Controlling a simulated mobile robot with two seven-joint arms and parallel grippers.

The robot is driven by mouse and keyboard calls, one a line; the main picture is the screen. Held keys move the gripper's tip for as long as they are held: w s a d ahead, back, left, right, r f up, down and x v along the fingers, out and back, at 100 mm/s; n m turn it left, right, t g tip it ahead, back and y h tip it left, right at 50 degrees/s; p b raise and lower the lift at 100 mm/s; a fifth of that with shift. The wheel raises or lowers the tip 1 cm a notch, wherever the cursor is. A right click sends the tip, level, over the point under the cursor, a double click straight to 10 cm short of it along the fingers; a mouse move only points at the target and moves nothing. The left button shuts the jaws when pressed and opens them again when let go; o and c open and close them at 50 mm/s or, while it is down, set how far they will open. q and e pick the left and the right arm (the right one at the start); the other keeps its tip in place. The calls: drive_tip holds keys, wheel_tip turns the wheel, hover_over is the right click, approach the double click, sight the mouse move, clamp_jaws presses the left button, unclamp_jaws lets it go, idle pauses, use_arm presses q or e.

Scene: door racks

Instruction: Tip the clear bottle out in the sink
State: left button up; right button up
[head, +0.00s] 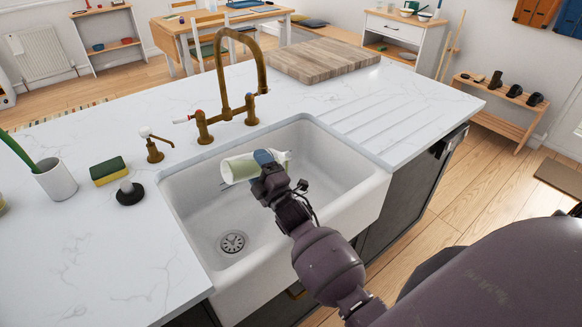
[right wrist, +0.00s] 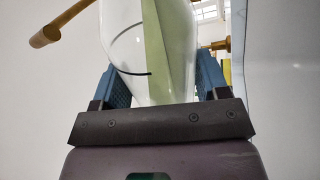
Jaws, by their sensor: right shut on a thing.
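The clear bottle (head: 238,168), with a pale green label, lies roughly on its side over the white sink (head: 345,205). My right gripper (head: 270,160) is shut on it, with blue fingers on either side of its body. In the right wrist view the bottle (right wrist: 155,45) fills the space between the fingers of the right gripper (right wrist: 158,85). In the head view one end of the bottle points left, above the basin. I cannot tell whether liquid is in it or leaving it. My left gripper is not in view.
A brass faucet (head: 222,85) stands behind the sink. A brass soap dispenser (head: 154,150), a sponge (head: 108,171), a dark round-based brush (head: 129,192) and a white pot (head: 55,180) stand to the left. A wooden board (head: 322,60) lies at the back right. The drain (head: 233,242) is clear.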

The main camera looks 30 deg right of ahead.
drive_tip(key=shift+d+m, duration=0.1)
drive_tip(key=shift+m, duration=0.3)
drive_tip(key=shift+r+m+p, duration=0.25)
drive_tip(key=shift+m+p, duration=0.05)
drive_tip(key=shift+p, duration=0.05)
drive_tip(key=shift+f, duration=0.1)
drive_tip(key=n, duration=0.1)
drive_tip(key=f+n+b, duration=0.1)
drive_tip(key=shift+n, duration=0.3)
drive_tip(key=shift+a+r+n+y+b, duration=0.1)
drive_tip(key=shift+a+n+y+b, duration=0.1)
drive_tip(key=shift+n+y, duration=0.25)
drive_tip(key=shift+a+r+n+y+b, duration=0.15)
drive_tip(key=shift+n+y+b, duration=0.1)
drive_tip(key=shift+n, duration=0.7)
